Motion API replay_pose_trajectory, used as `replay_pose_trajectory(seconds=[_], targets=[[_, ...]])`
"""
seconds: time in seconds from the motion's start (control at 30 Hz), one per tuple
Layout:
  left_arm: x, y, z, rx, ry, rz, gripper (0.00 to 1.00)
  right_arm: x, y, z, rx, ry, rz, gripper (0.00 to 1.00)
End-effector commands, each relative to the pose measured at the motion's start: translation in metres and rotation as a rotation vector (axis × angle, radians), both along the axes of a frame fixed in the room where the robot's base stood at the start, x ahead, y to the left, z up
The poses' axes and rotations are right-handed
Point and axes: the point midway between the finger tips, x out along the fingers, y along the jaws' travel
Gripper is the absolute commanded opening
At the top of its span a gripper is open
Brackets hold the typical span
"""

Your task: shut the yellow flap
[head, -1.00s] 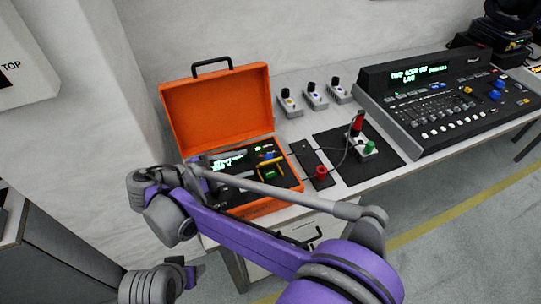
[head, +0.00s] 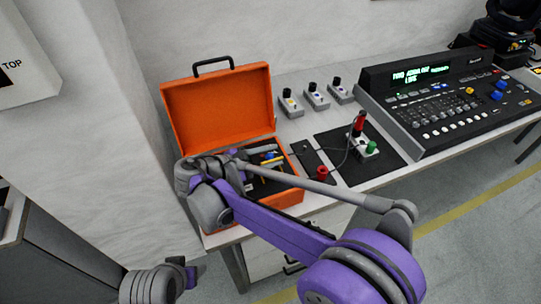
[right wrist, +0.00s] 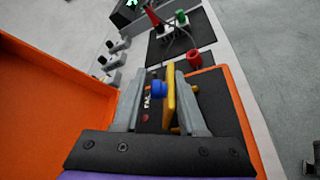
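The yellow flap (head: 272,164) is on the dark panel inside the open orange case (head: 283,200). A blue knob (right wrist: 158,88) is beside the flap. My left gripper (head: 194,271) is low at the left, edge-on, its fingers unclear.
The case's raised lid (head: 218,108) stands behind my gripper. To the right are a red knob (head: 322,173) and a black mat (head: 384,172) with a small control box. Several small grey boxes (head: 317,97) stand behind. A mixing console (head: 445,105) fills the right.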

Motion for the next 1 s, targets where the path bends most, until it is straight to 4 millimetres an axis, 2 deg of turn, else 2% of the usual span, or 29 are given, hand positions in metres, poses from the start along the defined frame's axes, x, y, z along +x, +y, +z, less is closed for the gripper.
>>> replay_pose_trajectory(seconds=[0.03, 0.2, 1.0], targets=[[0.0000, 0.0000, 0.0000, 0.000, 0.000, 0.000, 0.60, 0.0000, 0.0002, 0.0000, 0.000, 0.000, 0.000, 0.29], [0.0000, 0.0000, 0.0000, 0.000, 0.000, 0.000, 0.60, 0.0000, 0.0004, 0.0000, 0.000, -0.001, 0.001, 0.00], [-0.0001, 0.0000, -0.0010, 0.000, 0.000, 0.000, 0.60, -0.0012, 0.0003, 0.0003, 0.008, -0.035, 0.004, 0.00]])
